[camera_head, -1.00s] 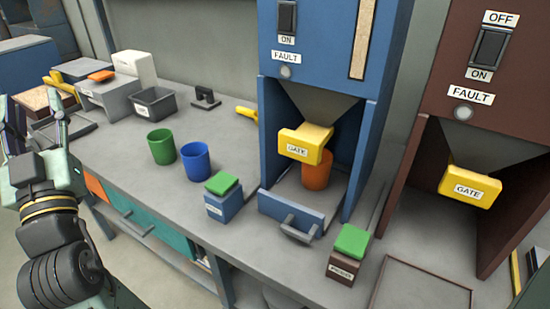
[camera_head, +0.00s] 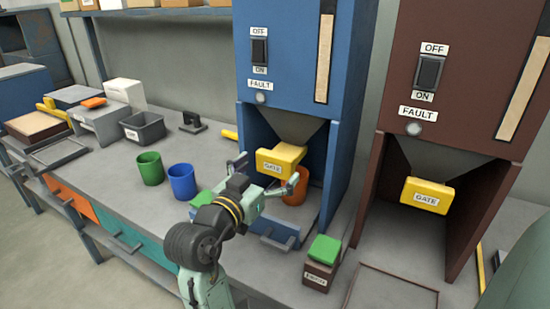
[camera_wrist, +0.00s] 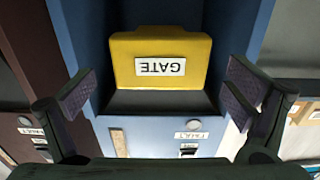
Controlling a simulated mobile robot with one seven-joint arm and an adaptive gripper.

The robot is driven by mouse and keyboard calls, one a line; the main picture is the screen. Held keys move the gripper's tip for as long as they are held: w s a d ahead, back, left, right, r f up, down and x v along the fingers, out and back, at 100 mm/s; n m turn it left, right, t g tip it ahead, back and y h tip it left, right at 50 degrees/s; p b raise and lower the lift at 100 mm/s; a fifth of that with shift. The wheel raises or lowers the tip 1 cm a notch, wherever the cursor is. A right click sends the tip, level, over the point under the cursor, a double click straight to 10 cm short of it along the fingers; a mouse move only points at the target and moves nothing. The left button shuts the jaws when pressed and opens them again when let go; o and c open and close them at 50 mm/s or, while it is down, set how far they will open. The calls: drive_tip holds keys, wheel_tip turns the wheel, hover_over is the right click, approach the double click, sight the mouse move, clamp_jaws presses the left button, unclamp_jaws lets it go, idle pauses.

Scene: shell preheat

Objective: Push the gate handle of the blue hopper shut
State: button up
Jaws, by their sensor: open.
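The blue hopper (camera_head: 295,60) stands at the back of the bench. Its yellow gate handle (camera_head: 279,160), labelled GATE, sticks out toward me below the funnel. My gripper (camera_head: 266,176) is open and just in front of the handle, its fingers spread to either side. In the wrist view the handle (camera_wrist: 162,72) appears upside down, centred beyond my open fingers (camera_wrist: 160,100), with nothing between them. I cannot tell whether the gripper touches it. An orange cup (camera_head: 296,188) stands under the gate inside the hopper bay, partly hidden by my gripper.
A brown hopper (camera_head: 470,60) with its own yellow gate handle (camera_head: 427,195) stands to the right. Green (camera_head: 150,168) and blue (camera_head: 182,182) cups stand left of my arm. A green-topped brown box (camera_head: 322,262) sits in front of the blue hopper. A shallow tray (camera_head: 390,290) lies at the right.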

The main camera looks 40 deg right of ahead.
sight(273, 165)
drive_tip(key=shift+p+x, duration=0.3)
drive_tip(key=shift+x, duration=1.45)
drive_tip(key=shift+c, duration=0.6)
